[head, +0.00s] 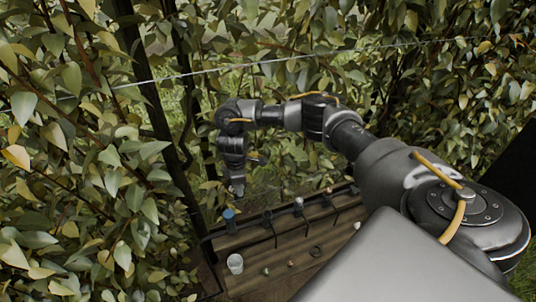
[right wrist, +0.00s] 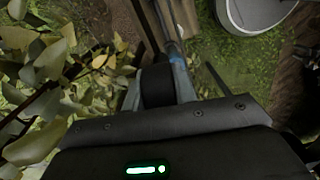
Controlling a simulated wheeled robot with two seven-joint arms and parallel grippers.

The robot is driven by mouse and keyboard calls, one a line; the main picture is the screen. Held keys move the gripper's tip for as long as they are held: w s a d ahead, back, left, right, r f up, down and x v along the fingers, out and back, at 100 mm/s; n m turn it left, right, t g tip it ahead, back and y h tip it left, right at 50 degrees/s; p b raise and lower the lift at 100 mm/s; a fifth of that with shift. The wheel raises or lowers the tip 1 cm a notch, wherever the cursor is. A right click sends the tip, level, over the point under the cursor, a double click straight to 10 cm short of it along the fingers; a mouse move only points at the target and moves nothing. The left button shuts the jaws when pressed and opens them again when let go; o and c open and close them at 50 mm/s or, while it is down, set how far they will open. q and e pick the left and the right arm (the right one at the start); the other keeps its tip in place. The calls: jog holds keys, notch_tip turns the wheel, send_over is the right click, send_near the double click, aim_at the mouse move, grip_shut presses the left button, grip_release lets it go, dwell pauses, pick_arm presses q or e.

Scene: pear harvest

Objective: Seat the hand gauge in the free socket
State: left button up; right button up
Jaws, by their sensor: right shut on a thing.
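My right gripper (head: 238,191) hangs at the end of my right arm, pointing down above the far left end of a slatted wooden bench (head: 240,243). In the right wrist view its jaws (right wrist: 158,88) are shut on a dark, rounded thing, taken as the hand gauge (right wrist: 156,84); its lower part is hard to make out. Along the back of the bench several dark holders carry upright pieces, among them a holder (head: 298,203) near the middle. A blue-topped piece (head: 228,214) stands just below my right gripper. I cannot tell which socket is free. My left gripper is out of view.
A white cup (head: 235,263) stands at the bench's left end, and several small round things lie on the slats. Dense leaves (head: 80,180) crowd the left side and a wire (head: 190,74) crosses behind my arm. Leaves also sit close to the wrist (right wrist: 45,70).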

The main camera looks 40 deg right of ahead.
jog(key=s+d+f+n+p, duration=0.2)
jog(key=s+d+f, duration=0.3)
jog(key=d, duration=0.4)
pick_arm(q)
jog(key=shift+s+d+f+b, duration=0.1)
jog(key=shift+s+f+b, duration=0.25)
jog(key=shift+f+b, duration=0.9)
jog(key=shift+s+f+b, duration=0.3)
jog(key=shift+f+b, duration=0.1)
jog(key=shift+b, duration=1.5)
pick_arm(e)
notch_tip(320, 180, down, 6)
jog(key=shift+w+f, duration=0.15)
jog(key=shift+f, duration=0.05)
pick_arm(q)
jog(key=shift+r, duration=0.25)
pick_arm(e)
jog(key=shift+d, duration=0.35)
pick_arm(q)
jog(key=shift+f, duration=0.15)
pick_arm(e)
jog(key=shift+f, duration=0.2)
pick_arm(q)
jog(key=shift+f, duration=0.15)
pick_arm(e)
jog(key=shift+f, duration=0.4)
